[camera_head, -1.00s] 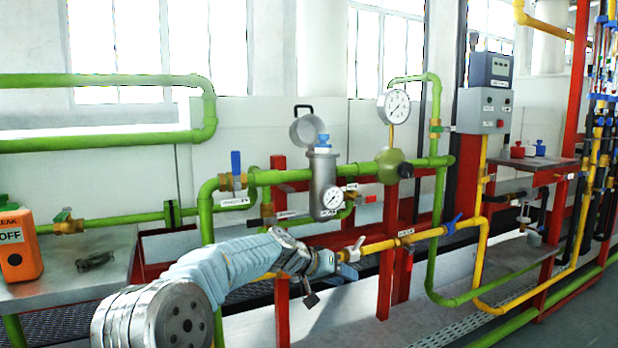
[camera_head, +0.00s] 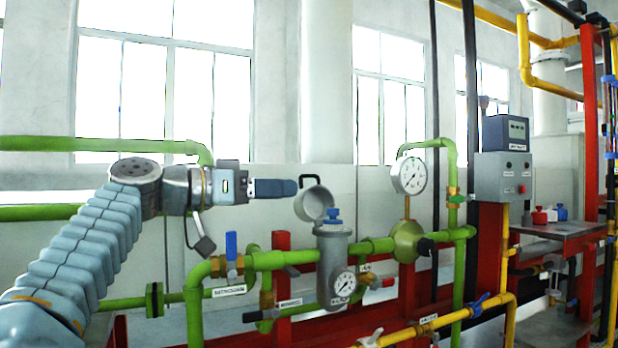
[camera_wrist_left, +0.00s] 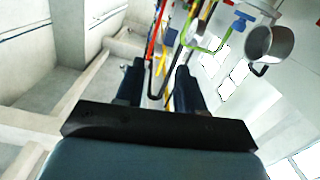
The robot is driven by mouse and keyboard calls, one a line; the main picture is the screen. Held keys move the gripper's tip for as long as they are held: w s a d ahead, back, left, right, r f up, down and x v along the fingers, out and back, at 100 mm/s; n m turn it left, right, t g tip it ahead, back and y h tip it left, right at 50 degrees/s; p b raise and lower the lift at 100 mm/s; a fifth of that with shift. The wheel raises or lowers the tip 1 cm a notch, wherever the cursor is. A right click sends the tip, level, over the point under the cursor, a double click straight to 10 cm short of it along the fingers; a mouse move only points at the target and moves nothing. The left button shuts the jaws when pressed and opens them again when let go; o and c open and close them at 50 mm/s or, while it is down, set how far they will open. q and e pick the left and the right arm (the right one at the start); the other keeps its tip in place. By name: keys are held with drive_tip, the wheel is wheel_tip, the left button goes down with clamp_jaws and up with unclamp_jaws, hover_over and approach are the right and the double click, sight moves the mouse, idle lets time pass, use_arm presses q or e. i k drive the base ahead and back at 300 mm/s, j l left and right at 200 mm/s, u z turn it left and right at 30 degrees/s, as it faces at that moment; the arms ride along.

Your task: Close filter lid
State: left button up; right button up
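The lid also shows at the upper right of the left wrist view (camera_wrist_left: 270,43), off to the side of the fingers. My left gripper (camera_head: 289,187) points right, its tips close to the lid's left edge; contact cannot be told. Its fingers are apart and empty in the left wrist view (camera_wrist_left: 158,68). My right gripper is out of view.
Green pipes (camera_head: 285,260) with a blue valve handle (camera_head: 231,245) run below my left gripper. A large gauge (camera_head: 410,175) and a grey control box (camera_head: 503,178) stand to the right.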

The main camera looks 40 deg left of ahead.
sight(310, 203)
drive_tip(key=i+j, duration=0.25)
drive_tip(key=j, duration=0.15)
drive_tip(key=i+j, duration=0.55)
drive_tip(key=j, duration=0.25)
